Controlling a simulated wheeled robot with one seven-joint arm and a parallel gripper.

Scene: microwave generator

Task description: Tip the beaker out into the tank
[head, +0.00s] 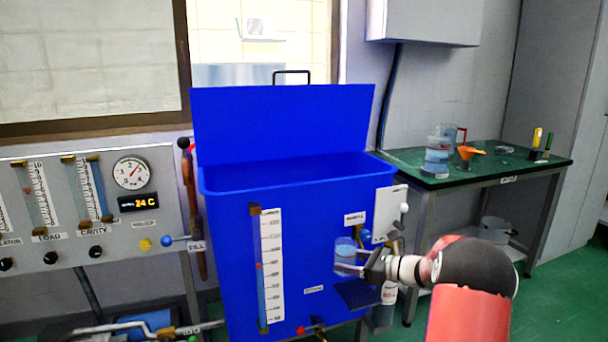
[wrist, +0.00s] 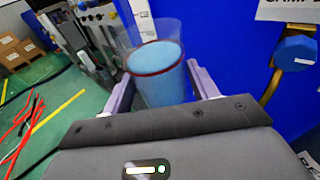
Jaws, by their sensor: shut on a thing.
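The beaker (head: 346,253) is clear, with pale blue liquid inside. My gripper (head: 355,258) is shut on it and holds it in front of the tank's front wall, below the tank's rim. In the wrist view the beaker (wrist: 158,72) stands between the two fingers of my gripper (wrist: 160,90), with a dark red ring at the liquid's surface. It looks about upright in the head view. The tank (head: 225,250) is a large blue box with its lid (head: 285,125) raised at the back. The inside bottom of the tank is hidden.
A white level scale (head: 271,265) and a tap (head: 313,327) are on the tank's front. A gauge panel (head: 60,205) stands at left. A green-topped table (head: 500,168) at right holds a jug (head: 437,155) and an orange funnel (head: 468,152). A white tag (head: 391,213) is at the tank's right.

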